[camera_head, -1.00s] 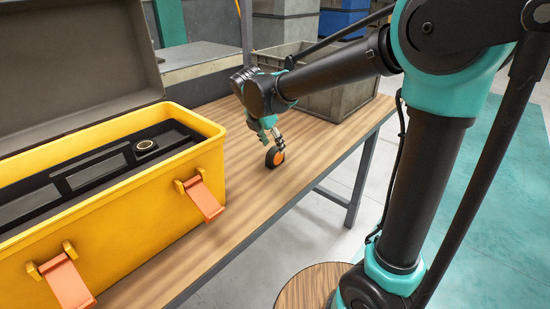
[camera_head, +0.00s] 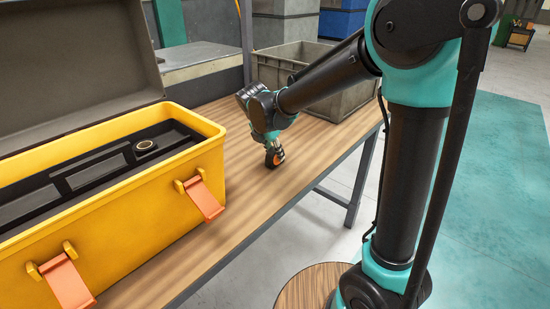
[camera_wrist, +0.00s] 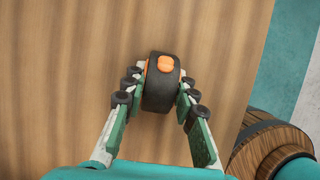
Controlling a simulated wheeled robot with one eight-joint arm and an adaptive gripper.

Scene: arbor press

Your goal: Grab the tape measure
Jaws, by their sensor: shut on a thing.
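The tape measure (camera_wrist: 161,84) is black with an orange patch and stands on the wooden bench. In the wrist view it sits between the two fingers of my gripper (camera_wrist: 159,100), which touch it on both sides. In the head view my gripper (camera_head: 272,148) points down over the tape measure (camera_head: 275,160) and hides most of it. My gripper is shut on the tape measure, which appears to rest on the bench top.
A large open yellow toolbox (camera_head: 130,212) with orange latches stands at the left of the bench (camera_head: 232,222). A grey crate (camera_head: 345,98) stands behind my gripper. The bench's edge lies to the right, with bare wood around the tape measure.

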